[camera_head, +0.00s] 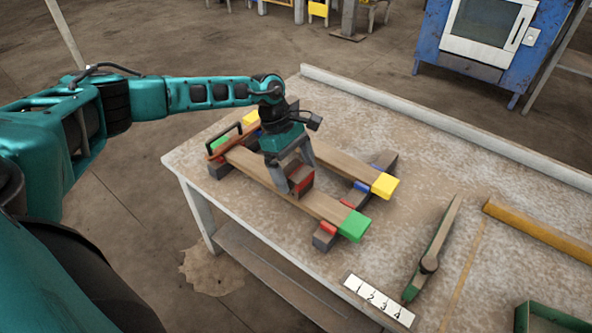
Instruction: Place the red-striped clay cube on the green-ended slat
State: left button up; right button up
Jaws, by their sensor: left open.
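The red-striped clay cube (305,186) is a small dark block with red on it. It sits on top of the green-ended slat (324,207), around the middle of its length. The slat is a long wooden board with a green tip (354,226) at the near right. My left gripper (299,186) points down over the slat, with its fingers on either side of the cube; they partly hide it. The fingers are open, and I cannot tell whether they touch the cube. My right gripper is out of view.
A parallel yellow-ended slat (340,168) lies behind. Both slats rest on dark cross blocks (325,239). A green-handled tool (432,255), a numbered strip (379,301), a yellow bar (538,230) and a green tray (548,318) lie to the right on the worktable (430,180).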

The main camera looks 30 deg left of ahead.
pick_arm(q)
jog(key=p+v, duration=0.1)
jog(key=v, duration=1)
jog(key=s+d+n+t+h, duration=0.2)
jog(key=d+n+t+h, duration=0.3)
jog(key=d+n, duration=0.7)
jog(key=s+d+n+t+h, duration=0.25)
jog(key=d+n+h, duration=0.45)
jog(key=d, duration=1.2)
jog(key=s+a+f+n+t+y, duration=0.2)
jog(key=s+a+f+n+y, duration=0.3)
jog(key=n, duration=1.1)
jog(key=s+a+f+n+t+y, duration=0.1)
jog(key=s+a+f+n+y, duration=0.5)
jog(key=n, duration=1.1)
notch_tip(320, 180, down, 4)
jog(key=s+y, duration=0.1)
jog(key=y, duration=0.1)
jog(key=shift+r+t+y, duration=0.2)
jog(key=shift+t+y, duration=0.1)
jog(key=shift+t, duration=0.05)
